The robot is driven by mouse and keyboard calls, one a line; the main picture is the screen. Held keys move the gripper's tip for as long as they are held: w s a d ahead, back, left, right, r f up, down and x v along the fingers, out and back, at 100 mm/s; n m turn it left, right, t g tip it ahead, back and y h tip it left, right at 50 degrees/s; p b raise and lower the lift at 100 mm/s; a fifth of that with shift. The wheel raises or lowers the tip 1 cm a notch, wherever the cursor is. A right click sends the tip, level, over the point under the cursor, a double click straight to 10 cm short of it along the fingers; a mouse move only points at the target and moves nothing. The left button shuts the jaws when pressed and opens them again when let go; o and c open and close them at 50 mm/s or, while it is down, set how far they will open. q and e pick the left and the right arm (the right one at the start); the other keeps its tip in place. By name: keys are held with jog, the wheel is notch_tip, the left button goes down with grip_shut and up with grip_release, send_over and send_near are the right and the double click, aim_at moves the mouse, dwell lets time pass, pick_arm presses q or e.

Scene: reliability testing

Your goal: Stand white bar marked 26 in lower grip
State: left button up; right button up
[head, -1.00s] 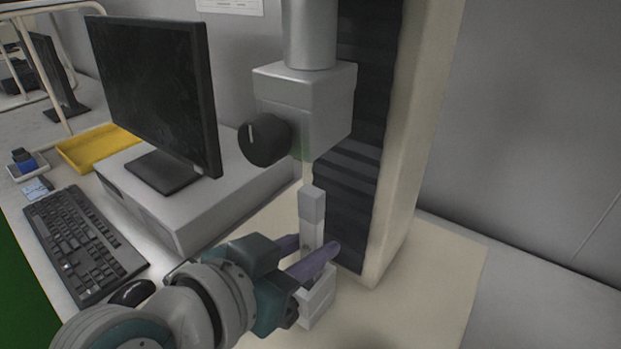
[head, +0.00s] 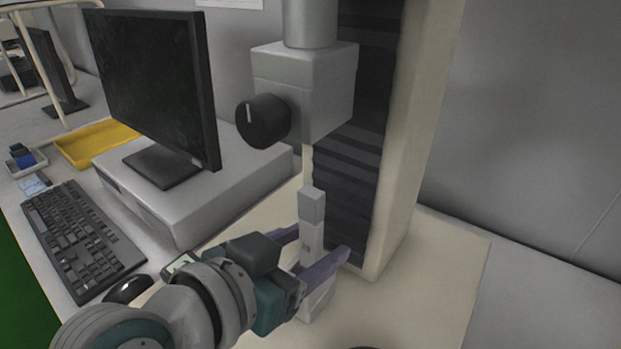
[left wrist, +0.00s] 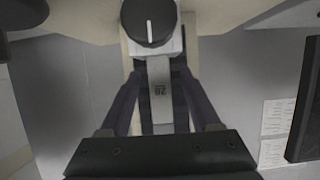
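The white bar marked 26 (head: 312,232) stands upright in the lower grip (head: 318,303), a light block on the base of the testing machine. The bar's mark also shows in the left wrist view (left wrist: 160,88). My left gripper (head: 320,243) is open, with one purple finger on each side of the bar. In the left wrist view a gap shows between the bar and each finger. The bar's foot and part of the lower grip are hidden behind the finger and hand. My right gripper is not in view.
The upper grip (head: 310,90) with its black knob (head: 263,121) hangs above the bar. The machine's column (head: 415,130) stands close behind. A monitor (head: 155,85), keyboard (head: 70,240), mouse (head: 128,289) and yellow tray (head: 95,143) are at left. The base's right side is clear.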

pick_arm(q)
jog(key=shift+s+a+r, duration=0.2)
jog(key=shift+s+a, duration=0.05)
jog(key=shift+s, duration=0.05)
jog(key=s+a+r+n+g+y+p, duration=0.2)
jog(key=s+a+r+g+y+p, duration=0.15)
jog(key=s+a, duration=0.55)
jog(key=s+a+r+n+g+y+p, duration=0.35)
jog(key=s+a, duration=0.45)
jog(key=s, duration=0.3)
notch_tip(320, 180, up, 38)
jog(key=s+p, duration=0.1)
jog(key=p, duration=3.6)
jog(key=shift+s+a+y, duration=0.2)
jog(key=shift+a+y, duration=0.15)
jog(key=shift+y, duration=0.05)
jog(key=shift+f, duration=0.15)
